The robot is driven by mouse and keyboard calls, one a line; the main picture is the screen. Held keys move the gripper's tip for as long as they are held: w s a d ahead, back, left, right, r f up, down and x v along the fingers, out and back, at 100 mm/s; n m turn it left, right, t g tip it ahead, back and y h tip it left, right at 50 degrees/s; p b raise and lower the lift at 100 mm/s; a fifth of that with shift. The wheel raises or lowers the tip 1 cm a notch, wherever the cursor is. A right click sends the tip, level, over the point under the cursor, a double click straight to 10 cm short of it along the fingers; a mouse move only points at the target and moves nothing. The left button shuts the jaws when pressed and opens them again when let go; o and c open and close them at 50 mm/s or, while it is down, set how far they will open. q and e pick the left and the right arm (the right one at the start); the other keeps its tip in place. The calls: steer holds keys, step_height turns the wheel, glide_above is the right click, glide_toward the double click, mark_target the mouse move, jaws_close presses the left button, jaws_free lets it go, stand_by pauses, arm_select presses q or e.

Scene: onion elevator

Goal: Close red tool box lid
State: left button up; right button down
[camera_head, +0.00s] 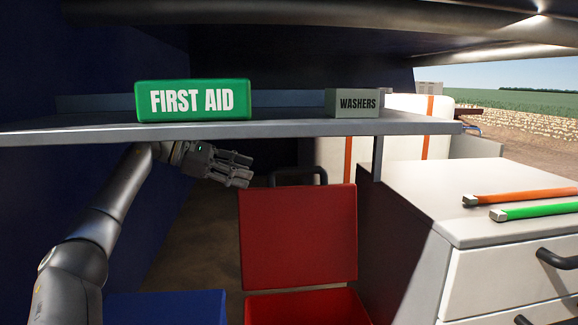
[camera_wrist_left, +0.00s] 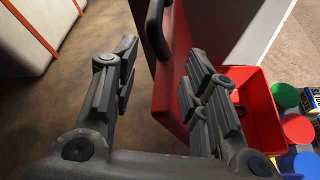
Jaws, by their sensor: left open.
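The red tool box (camera_head: 305,307) stands low under the shelf, with its red lid (camera_head: 298,240) raised upright. A black handle (camera_head: 300,176) sits at the lid's top edge. My left gripper (camera_head: 246,170) is open just left of the handle, near the lid's upper left corner. In the left wrist view the open fingers (camera_wrist_left: 160,66) point toward the lid (camera_wrist_left: 177,80) and its black handle (camera_wrist_left: 157,30), with the lid's edge seen between them. Whether they touch it I cannot tell. The box's open body (camera_wrist_left: 262,105) shows at right. My right gripper is out of view.
A grey shelf (camera_head: 280,130) crosses above, carrying a green FIRST AID box (camera_head: 194,100) and a grey WASHERS box (camera_head: 356,103). A white drawer cabinet (camera_head: 500,215) stands at right. A blue box (camera_head: 165,308) lies at lower left. Several coloured cans (camera_wrist_left: 298,128) stand beside the tool box.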

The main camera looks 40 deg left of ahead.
arm_select(q)
steer(key=shift+w+d, duration=0.1)
steer(key=shift+w, duration=0.2)
steer(key=p, duration=0.3)
glide_toward(290, 168)
steer(key=w+d+f, duration=0.2)
steer(key=shift+w+f, duration=0.25)
steer(key=shift+w, duration=0.05)
steer(key=w+p, duration=0.1)
steer(key=w+d, duration=0.1)
steer(key=w, duration=0.1)
steer(key=w+d+p, duration=0.1)
steer(key=w, duration=0.1)
steer(key=shift+w+d+f+p, duration=0.1)
steer(key=shift+d+f+p, duration=0.15)
steer(key=shift+p, duration=0.1)
steer(key=shift+w+d+f, duration=0.2)
steer(key=shift+f, duration=0.1)
steer(key=shift+c, duration=0.6)
steer(key=c, duration=0.5)
jaws_close()
